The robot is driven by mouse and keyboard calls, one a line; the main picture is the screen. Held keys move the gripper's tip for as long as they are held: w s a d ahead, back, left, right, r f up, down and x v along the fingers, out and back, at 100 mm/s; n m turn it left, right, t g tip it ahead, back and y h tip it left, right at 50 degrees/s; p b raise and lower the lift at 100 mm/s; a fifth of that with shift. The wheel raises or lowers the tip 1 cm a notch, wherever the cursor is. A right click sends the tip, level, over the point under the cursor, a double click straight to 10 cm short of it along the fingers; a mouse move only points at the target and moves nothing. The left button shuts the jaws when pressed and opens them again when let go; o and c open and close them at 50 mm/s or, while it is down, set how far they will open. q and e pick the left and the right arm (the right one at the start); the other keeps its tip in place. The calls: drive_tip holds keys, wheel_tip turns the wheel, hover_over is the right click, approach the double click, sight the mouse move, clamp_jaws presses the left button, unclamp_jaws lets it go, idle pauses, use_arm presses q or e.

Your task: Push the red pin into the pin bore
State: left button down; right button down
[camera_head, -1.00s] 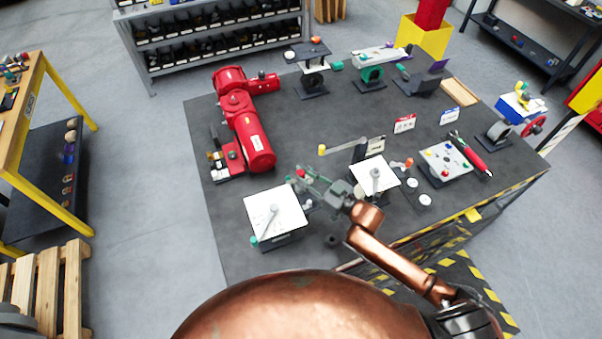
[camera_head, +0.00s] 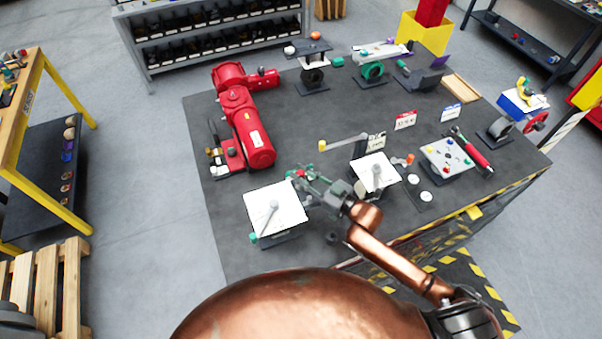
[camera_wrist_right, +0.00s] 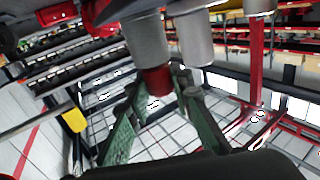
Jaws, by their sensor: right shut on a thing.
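My right gripper (camera_head: 301,178) has green fingers and reaches over the table beside the left white-topped stand (camera_head: 262,204). A small red spot, probably the red pin (camera_head: 294,172), shows at its fingertips. In the right wrist view my gripper (camera_wrist_right: 163,88) has its fingers on both sides of the short red pin (camera_wrist_right: 155,80), shut on it. The pin's end sits directly under a grey cylinder (camera_wrist_right: 146,40). I cannot tell whether it is inside that cylinder or only against it. The pin bore cannot be made out. My left gripper is out of view.
A large red valve actuator (camera_head: 246,122) stands at the back left of the dark table (camera_head: 330,112). A second white-topped stand (camera_head: 388,164) is close to the right of my gripper. A panel with coloured knobs (camera_head: 446,160) stands further right. Free tabletop lies behind the stands.

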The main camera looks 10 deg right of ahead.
drive_tip(key=shift+f, duration=0.1)
drive_tip(key=c, duration=1.6)
unclamp_jaws()
drive_tip(key=v, duration=1.2)
